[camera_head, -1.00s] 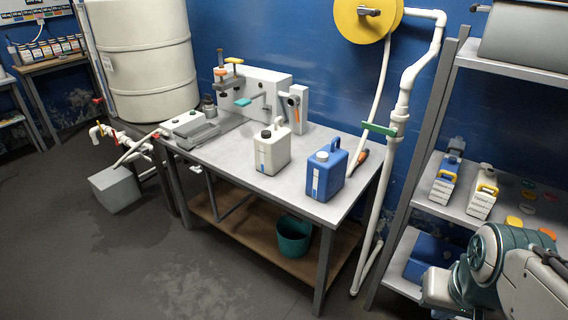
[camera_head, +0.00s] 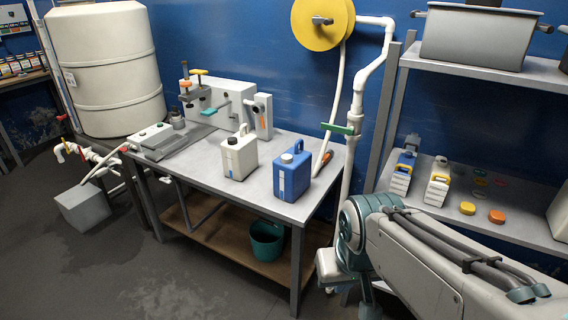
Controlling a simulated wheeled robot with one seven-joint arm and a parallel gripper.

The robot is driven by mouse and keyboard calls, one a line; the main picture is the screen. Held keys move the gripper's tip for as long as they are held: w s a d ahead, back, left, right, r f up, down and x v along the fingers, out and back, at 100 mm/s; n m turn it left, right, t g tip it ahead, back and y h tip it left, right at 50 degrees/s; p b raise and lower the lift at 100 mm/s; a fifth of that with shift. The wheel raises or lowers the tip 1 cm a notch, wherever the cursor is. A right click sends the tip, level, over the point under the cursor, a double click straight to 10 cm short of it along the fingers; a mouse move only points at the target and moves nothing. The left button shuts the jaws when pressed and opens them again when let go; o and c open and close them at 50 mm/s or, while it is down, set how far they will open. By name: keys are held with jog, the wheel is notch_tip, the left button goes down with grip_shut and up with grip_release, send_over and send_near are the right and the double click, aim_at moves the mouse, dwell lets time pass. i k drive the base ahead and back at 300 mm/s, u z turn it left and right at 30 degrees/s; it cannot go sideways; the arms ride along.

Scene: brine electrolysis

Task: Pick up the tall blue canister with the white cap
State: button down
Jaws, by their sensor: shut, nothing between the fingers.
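The blue canister (camera_head: 292,176) stands upright on the grey workbench (camera_head: 215,185), near its right end. It has a pale cap, a moulded handle at the top and a white label strip on its front. A cream-white canister (camera_head: 239,158) with a dark cap stands just left of it, apart from it. My arm reaches in from the lower right, and its teal joint is below and right of the blue canister, in front of the bench's right end. The fingers of my gripper do not show in this view. Nothing touches the blue canister.
A white pipe (camera_head: 345,185) rises by the bench's right end. The shelf (camera_head: 520,225) at right holds bottles and coloured caps. A teal bucket (camera_head: 267,241) sits underneath the bench. Floor in front is open.

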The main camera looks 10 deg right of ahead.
aim_at(290, 180)
jog(key=k, duration=0.65)
jog(key=u, duration=0.65)
jog(key=i, duration=1.75)
jog(key=z, duration=0.85)
jog(key=i, duration=0.45)
jog(key=z, duration=0.4)
